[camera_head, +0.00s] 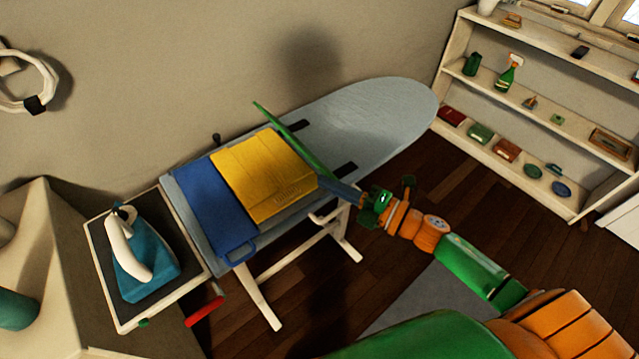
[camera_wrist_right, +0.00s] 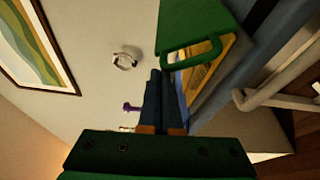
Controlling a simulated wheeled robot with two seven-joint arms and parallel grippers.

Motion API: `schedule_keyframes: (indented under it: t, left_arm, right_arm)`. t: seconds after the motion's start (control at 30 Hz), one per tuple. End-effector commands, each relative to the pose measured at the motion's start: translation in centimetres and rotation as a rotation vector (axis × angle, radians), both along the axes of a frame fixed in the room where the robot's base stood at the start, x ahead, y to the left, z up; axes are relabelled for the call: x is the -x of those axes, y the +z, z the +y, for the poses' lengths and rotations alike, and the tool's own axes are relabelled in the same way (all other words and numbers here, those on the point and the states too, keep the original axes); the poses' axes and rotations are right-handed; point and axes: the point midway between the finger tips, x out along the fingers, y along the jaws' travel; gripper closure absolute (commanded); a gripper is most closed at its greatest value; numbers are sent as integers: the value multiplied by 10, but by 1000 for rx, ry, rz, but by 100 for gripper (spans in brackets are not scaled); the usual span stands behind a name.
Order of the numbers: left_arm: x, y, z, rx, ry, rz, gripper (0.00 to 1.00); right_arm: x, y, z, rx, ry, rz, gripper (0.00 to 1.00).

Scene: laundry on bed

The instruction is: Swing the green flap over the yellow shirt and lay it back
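The green flap (camera_head: 295,140) stands steeply raised along the right side of the yellow shirt (camera_head: 262,175), its edge toward the head camera. The shirt lies flat on the folding board, right of the blue flap (camera_head: 212,205), which lies flat. My right gripper (camera_head: 324,181) is at the near end of the green flap, on its right side. In the right wrist view its fingers (camera_wrist_right: 163,74) are together beside the green flap's handle (camera_wrist_right: 190,52); nothing clearly shows between them, and contact is hard to tell. My left gripper is not in view.
The folding board lies on a grey ironing board (camera_head: 385,115), whose right end is bare. A teal and white iron (camera_head: 140,255) stands on a tray at the left. A shelf (camera_head: 530,140) with small items is at the right. A wall is behind.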

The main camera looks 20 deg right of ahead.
Motion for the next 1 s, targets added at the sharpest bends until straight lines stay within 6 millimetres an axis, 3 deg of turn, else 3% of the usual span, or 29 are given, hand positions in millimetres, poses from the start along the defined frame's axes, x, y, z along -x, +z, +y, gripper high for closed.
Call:
schedule_keyframes:
  t: [1.0]
  left_arm:
    - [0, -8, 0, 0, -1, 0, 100]
  right_arm:
    - [-3, 5, -11, -126, 0, 38, 100]
